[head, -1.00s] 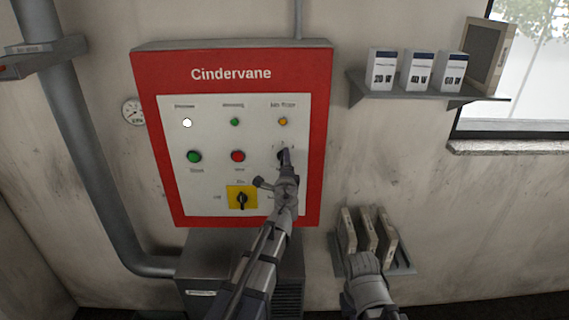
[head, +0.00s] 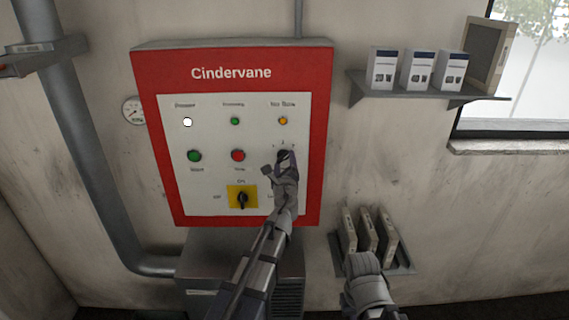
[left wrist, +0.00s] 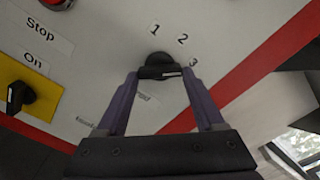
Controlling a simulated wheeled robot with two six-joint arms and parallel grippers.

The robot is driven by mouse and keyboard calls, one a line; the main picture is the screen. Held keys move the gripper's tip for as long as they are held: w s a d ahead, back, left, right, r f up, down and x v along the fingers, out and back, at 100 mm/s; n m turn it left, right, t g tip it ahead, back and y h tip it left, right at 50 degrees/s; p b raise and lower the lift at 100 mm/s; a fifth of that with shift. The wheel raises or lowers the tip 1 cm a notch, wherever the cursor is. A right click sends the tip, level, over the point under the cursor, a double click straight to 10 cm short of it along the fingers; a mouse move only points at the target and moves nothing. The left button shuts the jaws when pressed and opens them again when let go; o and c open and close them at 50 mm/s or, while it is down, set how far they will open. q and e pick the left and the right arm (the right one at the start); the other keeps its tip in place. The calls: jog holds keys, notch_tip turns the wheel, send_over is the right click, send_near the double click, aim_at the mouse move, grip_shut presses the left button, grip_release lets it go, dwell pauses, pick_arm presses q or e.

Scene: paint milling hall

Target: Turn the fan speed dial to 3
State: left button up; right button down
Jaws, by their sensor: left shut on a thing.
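The fan speed dial is a black knob (left wrist: 158,62) on the white face of the red Cindervane control panel (head: 145,100). In the left wrist view the labels 1, 2 and 3 arc around its far side. A white mark on the knob's grip bar lies on its right half, toward the 3. My left gripper (head: 283,160) is shut on the dial, with one finger at each end of the bar (left wrist: 160,74). In the head view the gripper mostly covers the dial. My right gripper (head: 365,266) is low in front of the wall rack; its jaws are hidden.
Green (head: 194,156) and red (head: 238,156) buttons sit left of the dial. A yellow-backed rotary switch (head: 242,198) is below, close to my left arm. A shelf with boxes (head: 417,70) and a lower rack with several slabs (head: 368,235) are at right.

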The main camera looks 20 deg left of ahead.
pick_arm(q)
jog(key=shift+s, duration=0.1)
dwell(0.3)
jog(key=o, duration=1.4)
jog(key=v, duration=0.7)
jog(key=shift+s+d, duration=0.2)
jog(key=shift+s, duration=0.2)
